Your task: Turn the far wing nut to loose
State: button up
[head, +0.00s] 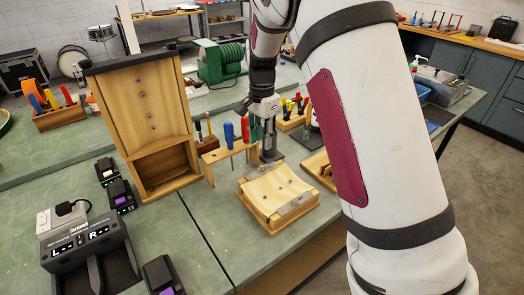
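A light wooden cradle (279,192) with a curved top sits on the green bench right of centre. A metal strip (297,204) crosses its near edge, and small dark fittings show on its face. My gripper (270,152) points down at the cradle's far edge, behind its curved top. The fingers are small and dark here, and I cannot tell whether they are open or whether they touch anything. I cannot make out the far wing nut; the far edge is partly hidden by my gripper.
A tall wooden box (143,110) stands to the left. A tool rack (231,158) with screwdrivers is close left of my gripper, and another tool block (291,122) is behind. A charger (88,245) and batteries lie at front left.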

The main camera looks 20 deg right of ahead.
notch_tip(320, 180, up, 2)
jog(key=shift+r, duration=0.1)
dwell(0.4)
jog(key=s+r+n+t+y, duration=0.15)
jog(key=s+r+n, duration=0.45)
jog(key=s+r, duration=0.8)
jog(key=s+n+t+h, duration=0.1)
jog(key=s+n+t, duration=0.2)
jog(key=s, duration=1.6)
jog(key=n, duration=0.3)
jog(key=shift+n, duration=0.4)
jog(key=shift+a+t+h, duration=0.1)
jog(key=shift+t+h, duration=0.15)
